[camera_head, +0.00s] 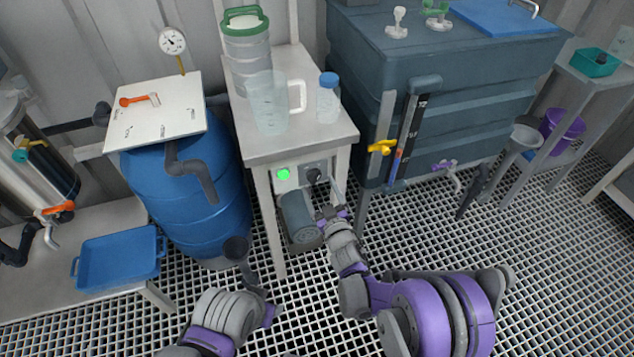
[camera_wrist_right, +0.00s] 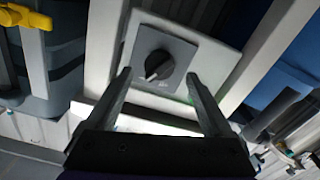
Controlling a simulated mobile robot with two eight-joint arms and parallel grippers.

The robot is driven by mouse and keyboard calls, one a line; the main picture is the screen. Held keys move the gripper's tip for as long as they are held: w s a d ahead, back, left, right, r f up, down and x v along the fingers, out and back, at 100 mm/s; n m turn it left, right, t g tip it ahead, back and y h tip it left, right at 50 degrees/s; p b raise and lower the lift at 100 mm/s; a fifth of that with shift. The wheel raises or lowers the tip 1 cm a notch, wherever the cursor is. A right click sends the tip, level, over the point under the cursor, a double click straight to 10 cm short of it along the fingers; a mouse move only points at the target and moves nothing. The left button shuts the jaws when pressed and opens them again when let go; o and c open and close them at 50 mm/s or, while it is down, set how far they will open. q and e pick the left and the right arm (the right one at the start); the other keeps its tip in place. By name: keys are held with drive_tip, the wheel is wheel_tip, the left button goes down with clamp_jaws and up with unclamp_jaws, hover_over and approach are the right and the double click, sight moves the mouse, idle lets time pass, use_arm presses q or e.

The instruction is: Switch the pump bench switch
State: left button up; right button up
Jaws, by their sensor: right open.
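The pump bench switch is a black rotary knob (camera_wrist_right: 158,65) on a grey square plate (camera_wrist_right: 178,48) in the right wrist view. In the head view the knob (camera_head: 315,175) sits on the front panel under the bench top, right of a lit green lamp (camera_head: 283,174). My right gripper (camera_wrist_right: 158,77) is open, its two fingers spread on either side of the knob. The knob's pointer is tilted, and small lettering by it is too small to read. In the head view the right gripper (camera_head: 333,198) is just below and right of the knob.
The bench top (camera_head: 285,145) holds a clear jug (camera_head: 267,103) and a blue-capped bottle (camera_head: 328,100). A blue barrel (camera_head: 200,200) stands left, and a large grey tank (camera_head: 450,85) with a yellow valve (camera_head: 381,147) right.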

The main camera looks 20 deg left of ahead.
sight(315, 177)
drive_tip(key=shift+x, duration=1.45)
clamp_jaws()
drive_tip(key=shift+n, duration=1.4)
drive_tip(key=n, duration=0.2)
drive_tip(key=shift+n, duration=0.4)
drive_tip(key=n+p, duration=0.1)
drive_tip(key=n, duration=0.5)
drive_tip(key=shift+n, duration=0.3)
